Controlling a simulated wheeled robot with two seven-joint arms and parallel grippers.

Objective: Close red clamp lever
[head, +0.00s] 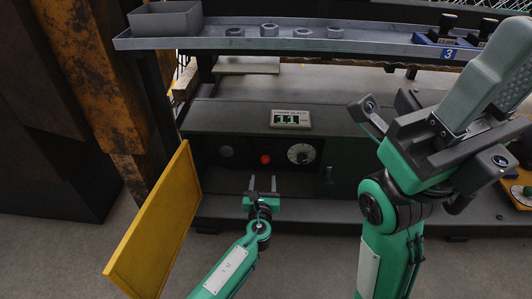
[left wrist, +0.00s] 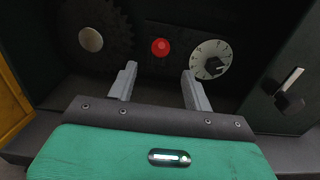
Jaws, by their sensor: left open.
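A round red knob (head: 265,159) sits on the dark panel inside the open machine compartment; it also shows in the left wrist view (left wrist: 160,47). It may be the clamp lever seen end-on, but I cannot make out a lever arm. My left gripper (head: 263,183) is open and empty, just in front of and below the knob. In the left wrist view its fingers (left wrist: 159,75) stand apart, with the knob beyond and between them. My right gripper (head: 503,62) is raised at the right; the picture does not show whether its fingers are apart.
A white dial (head: 299,154) is right of the knob, and a dark toothed wheel (left wrist: 92,39) is left of it. A yellow door (head: 155,228) stands open at the left. A dark handle (head: 328,175) is at the right. A metal shelf (head: 375,46) with nuts runs above.

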